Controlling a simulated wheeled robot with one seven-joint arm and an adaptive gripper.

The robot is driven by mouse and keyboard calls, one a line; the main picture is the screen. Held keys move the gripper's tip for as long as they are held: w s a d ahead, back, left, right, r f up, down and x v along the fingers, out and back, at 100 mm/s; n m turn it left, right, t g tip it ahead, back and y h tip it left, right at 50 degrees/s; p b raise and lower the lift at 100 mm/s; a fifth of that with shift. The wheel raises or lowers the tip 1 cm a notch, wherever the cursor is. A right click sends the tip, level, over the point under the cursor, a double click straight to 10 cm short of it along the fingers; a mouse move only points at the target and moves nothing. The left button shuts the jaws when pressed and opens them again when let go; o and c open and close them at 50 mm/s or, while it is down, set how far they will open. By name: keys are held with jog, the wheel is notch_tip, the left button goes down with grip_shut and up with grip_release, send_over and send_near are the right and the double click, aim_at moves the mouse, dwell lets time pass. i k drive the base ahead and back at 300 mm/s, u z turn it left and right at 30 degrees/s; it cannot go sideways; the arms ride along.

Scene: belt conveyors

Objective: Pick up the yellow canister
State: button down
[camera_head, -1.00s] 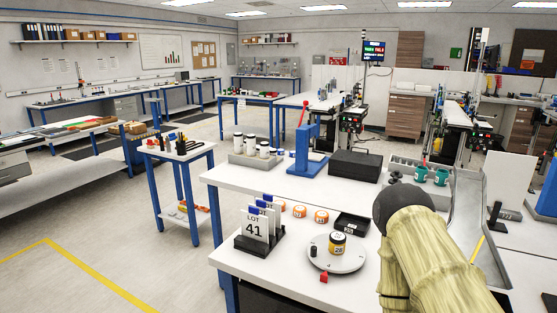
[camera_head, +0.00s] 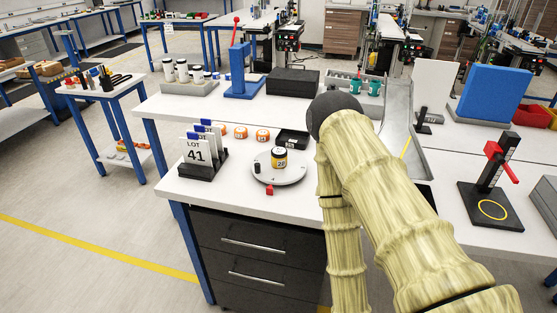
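A small yellow canister (camera_head: 279,158) with a dark lid and a printed label stands upright on a round grey plate (camera_head: 292,176) on the white bench. My arm, in a yellowish ribbed cover, reaches up from the lower right, and its dark rounded part is to the right of and beyond the canister. I cannot see my gripper's fingers. Nothing visible touches the canister.
A LOT 41 card rack (camera_head: 203,163) stands left of the plate. Orange discs (camera_head: 240,132) and a black tray (camera_head: 292,139) lie behind it. A black box (camera_head: 292,81), a blue press (camera_head: 240,70) and a grey chute (camera_head: 398,115) stand farther back. A red-handled fixture (camera_head: 490,185) is at right.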

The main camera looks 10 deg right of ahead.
aim_at(278, 154)
jog(key=u, duration=1.8)
jog(key=i, duration=1.5)
jog(key=z, duration=2.75)
